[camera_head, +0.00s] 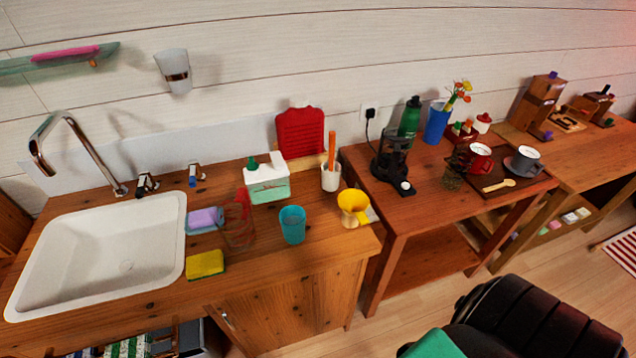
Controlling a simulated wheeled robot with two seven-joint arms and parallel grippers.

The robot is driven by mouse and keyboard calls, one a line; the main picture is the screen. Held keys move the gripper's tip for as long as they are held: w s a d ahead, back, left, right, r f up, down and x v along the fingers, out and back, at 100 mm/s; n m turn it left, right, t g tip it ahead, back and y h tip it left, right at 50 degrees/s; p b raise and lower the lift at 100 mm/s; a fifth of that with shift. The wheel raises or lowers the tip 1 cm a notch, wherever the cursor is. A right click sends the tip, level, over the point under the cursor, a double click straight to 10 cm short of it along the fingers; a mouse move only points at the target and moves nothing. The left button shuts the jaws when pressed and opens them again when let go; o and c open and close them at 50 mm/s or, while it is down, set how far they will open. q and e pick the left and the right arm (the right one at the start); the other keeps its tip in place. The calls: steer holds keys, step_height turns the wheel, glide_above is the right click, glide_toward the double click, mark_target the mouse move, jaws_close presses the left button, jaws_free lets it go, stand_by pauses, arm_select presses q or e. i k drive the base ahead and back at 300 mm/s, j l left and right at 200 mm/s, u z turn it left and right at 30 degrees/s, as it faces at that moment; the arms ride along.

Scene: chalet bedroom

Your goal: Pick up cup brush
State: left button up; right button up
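An orange stick-like handle (332,150) stands upright in a white cup (331,178) at the back right of the sink counter. It may be the cup brush, but its lower end is hidden in the cup, so I cannot tell for sure. A teal cup (292,225) stands in front and to the left of it. A yellow funnel-shaped thing (353,205) is near the counter's right end. Neither of my grippers is in view.
The white sink (95,250) fills the counter's left side. A yellow sponge (205,264), a lilac sponge (205,219), a clear reddish container (239,220) and a white-and-green box (267,183) surround the middle. A red board (300,131) leans behind. A dark padded object (540,320) is at lower right.

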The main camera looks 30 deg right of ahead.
mark_target(331, 169)
steer(key=l+z, duration=0.4)
steer(key=l, duration=0.4)
steer(key=i+l+z, duration=0.1)
steer(key=l+z, duration=0.25)
steer(key=l, duration=0.45)
